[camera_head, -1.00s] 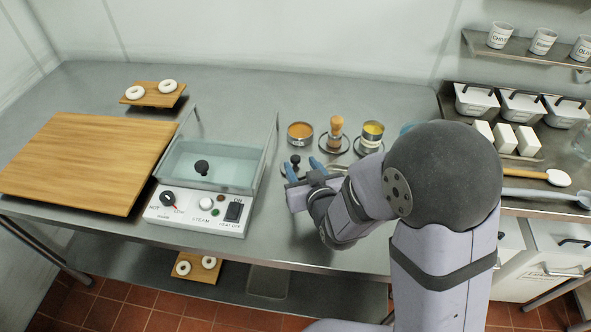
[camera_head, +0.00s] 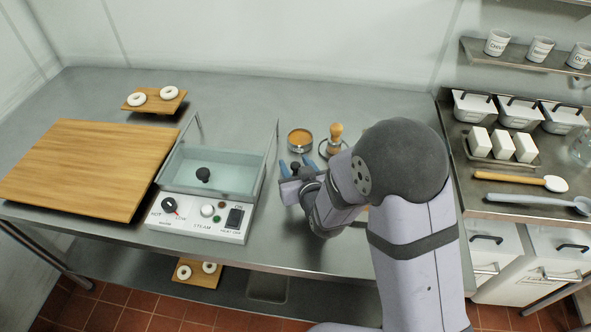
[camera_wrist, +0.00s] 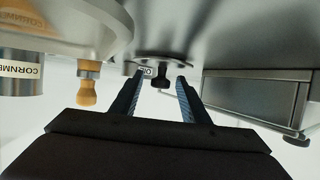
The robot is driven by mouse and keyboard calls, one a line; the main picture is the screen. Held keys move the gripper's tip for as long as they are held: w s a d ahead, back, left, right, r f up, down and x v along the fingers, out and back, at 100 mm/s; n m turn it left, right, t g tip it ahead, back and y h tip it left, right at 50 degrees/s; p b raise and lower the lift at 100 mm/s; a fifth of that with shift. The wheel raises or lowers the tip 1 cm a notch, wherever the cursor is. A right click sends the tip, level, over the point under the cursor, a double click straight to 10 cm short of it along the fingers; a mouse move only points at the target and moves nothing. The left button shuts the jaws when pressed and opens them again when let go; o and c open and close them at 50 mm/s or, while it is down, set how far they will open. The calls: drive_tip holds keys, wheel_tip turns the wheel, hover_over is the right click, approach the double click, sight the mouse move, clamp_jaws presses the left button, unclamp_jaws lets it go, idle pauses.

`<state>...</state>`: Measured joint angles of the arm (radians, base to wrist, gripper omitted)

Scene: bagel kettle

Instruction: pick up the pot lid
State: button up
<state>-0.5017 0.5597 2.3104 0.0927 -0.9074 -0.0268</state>
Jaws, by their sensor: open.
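The pot lid shows in the wrist view as a shiny metal disc with a black knob (camera_wrist: 162,82), in line with the gap between my fingers. In the head view its dark knob (camera_head: 295,166) shows between my blue fingertips, and the rest is mostly hidden. My gripper (camera_head: 297,168) is open, low over the counter just right of the glass-walled kettle. In the wrist view my gripper (camera_wrist: 160,78) has its two fingertips on either side of the knob, apart from it as far as I can tell.
The kettle (camera_head: 190,205) stands close on the left, with another black knob (camera_head: 203,174) inside its walls. A wooden board (camera_head: 85,160) lies far left.

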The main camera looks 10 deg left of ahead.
sight(296, 165)
clamp_jaws()
drive_tip(key=shift+r, duration=0.1)
idle(0.3)
drive_tip(key=shift+r+b, duration=0.4)
drive_tip(key=shift+r, duration=4.5)
drive_tip(key=shift+d, duration=0.1)
